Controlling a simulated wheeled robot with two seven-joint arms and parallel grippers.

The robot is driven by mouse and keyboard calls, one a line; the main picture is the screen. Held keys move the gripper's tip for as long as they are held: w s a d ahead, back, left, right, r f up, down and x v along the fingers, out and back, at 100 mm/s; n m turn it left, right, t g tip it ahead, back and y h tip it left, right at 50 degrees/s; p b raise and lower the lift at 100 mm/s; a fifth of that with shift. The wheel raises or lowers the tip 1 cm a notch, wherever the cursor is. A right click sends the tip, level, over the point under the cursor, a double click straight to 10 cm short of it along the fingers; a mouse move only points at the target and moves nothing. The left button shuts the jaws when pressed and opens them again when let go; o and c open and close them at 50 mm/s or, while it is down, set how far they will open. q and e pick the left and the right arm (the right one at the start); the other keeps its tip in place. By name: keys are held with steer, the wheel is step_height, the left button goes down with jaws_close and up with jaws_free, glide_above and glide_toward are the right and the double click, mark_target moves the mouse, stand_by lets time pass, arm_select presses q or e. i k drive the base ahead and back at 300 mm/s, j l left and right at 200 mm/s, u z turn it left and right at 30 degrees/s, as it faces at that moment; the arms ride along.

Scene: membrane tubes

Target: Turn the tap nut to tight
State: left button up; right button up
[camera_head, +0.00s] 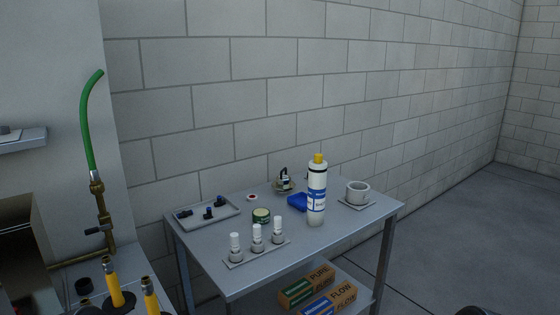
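The brass tap (98,205) stands at the left against the pale wall, on a brass pipe. A green hose (87,130) rises from it and curves over at the top. The tap nut (97,187) is the brass fitting just below the hose's metal end; how tight it is cannot be told. A dark lever handle (95,230) sits lower on the tap. My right gripper is not seen.
Boxes (320,290) lie below. A black ring (83,285) is near the tap. Floor at right is clear.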

mark_target(98, 190)
steer(key=k+j+u, duration=0.1)
steer(key=j+u, duration=0.65)
steer(key=j, duration=0.15)
